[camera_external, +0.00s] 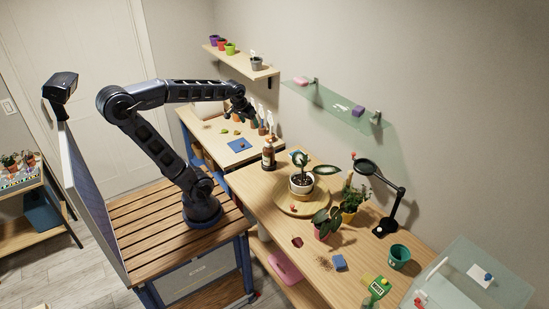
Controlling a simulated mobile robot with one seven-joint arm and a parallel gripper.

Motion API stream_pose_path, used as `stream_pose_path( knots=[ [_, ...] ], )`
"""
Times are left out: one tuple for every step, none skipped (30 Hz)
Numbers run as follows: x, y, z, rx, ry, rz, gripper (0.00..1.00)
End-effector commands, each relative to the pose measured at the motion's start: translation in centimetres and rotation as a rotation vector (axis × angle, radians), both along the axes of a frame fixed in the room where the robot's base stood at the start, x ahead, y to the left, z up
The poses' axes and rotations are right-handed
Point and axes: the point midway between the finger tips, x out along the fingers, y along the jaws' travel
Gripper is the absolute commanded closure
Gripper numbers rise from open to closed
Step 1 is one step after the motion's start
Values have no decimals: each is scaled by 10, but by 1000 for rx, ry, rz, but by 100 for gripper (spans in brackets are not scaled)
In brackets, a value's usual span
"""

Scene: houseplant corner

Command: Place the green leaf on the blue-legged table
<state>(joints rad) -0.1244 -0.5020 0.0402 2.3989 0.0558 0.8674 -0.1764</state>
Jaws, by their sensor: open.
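My gripper (246,113) is small in the view, open, and hangs above the right side of the far wooden table (209,141), near the upright tools. This table has a pale wooden top and a blue leg at its front. A small green piece (223,131), which may be the green leaf, lies on its top, left of my gripper. It is too small to tell for sure. A blue square mat (236,144) lies there with a small brown thing on it. Nothing shows clearly between my fingers.
A brown bottle (268,155) stands at the near table's (262,201) far end. That table holds a potted plant (301,184), a magnifier lamp (391,212) and a green pot (399,257). A wall shelf (240,64) and a glass shelf (330,103) are above.

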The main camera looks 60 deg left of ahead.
Motion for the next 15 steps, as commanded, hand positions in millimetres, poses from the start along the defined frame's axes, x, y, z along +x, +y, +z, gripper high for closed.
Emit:
stream_pose_path(
  knots=[
    [-14, -12, 1, 4, -7, -42, 30],
    [-22, -18, 1, 7, -8, -67, 30],
    [-33, -26, 0, 10, -10, -100, 30],
    [-40, -31, -1, 12, -12, -125, 30],
    [-47, -36, -2, 14, -14, -147, 30],
    [-57, -43, -3, 17, -14, -177, 30],
    [-63, -47, -4, 20, -15, -196, 30],
    [-69, -50, -5, 23, -17, -216, 30],
    [-75, -55, -7, 25, -17, -238, 30],
    [-80, -57, -8, 27, -19, -252, 30],
    [-84, -59, -9, 29, -18, -265, 30],
    [-88, -62, -10, 31, -18, -279, 30],
    [-91, -63, -11, 31, -19, -287, 30],
    [-93, -64, -12, 31, -19, -294, 30],
    [-95, -65, -12, 33, -18, -300, 30]
  ],
)
